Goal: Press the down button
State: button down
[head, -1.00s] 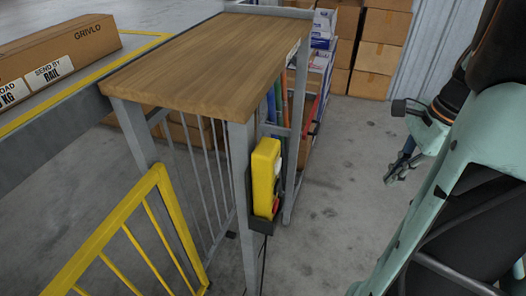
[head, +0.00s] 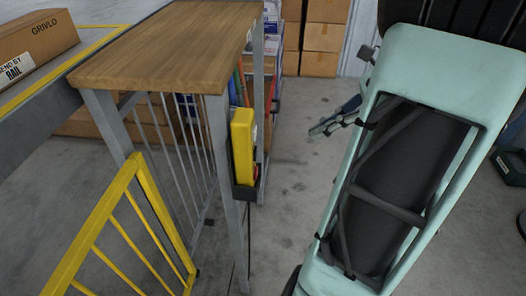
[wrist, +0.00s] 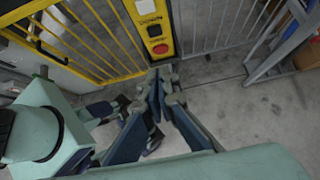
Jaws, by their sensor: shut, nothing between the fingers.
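A yellow control box (head: 242,145) sits in a dark holder on the table's near leg. In the wrist view, its button face (wrist: 157,40) is near the top. It shows a pale button (wrist: 145,6), a DOWN label (wrist: 150,20), a black button (wrist: 154,31) and a red button (wrist: 160,48). I cannot tell which button the label belongs to. My gripper (wrist: 166,74) is shut and empty, its tips below the red button in the picture and apparently apart from the box. In the head view, my gripper (head: 322,130) is right of the box.
A yellow railing (head: 126,220) stands in front of the wooden-topped table (head: 170,45). Grey bars (wrist: 218,25) run beside the box. Cardboard boxes (head: 318,40) are stacked behind. The grey floor (head: 295,175) between the table and my arm is clear.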

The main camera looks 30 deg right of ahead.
aim_at(255, 154)
dwell(0.3)
jog(key=w+a+r+x, duration=0.1)
jog(key=r+x, duration=0.1)
jog(key=x, duration=1)
jog(key=shift+w+a+f, duration=0.25)
jog(key=shift+a+f, duration=0.05)
jog(key=shift+a, duration=0.3)
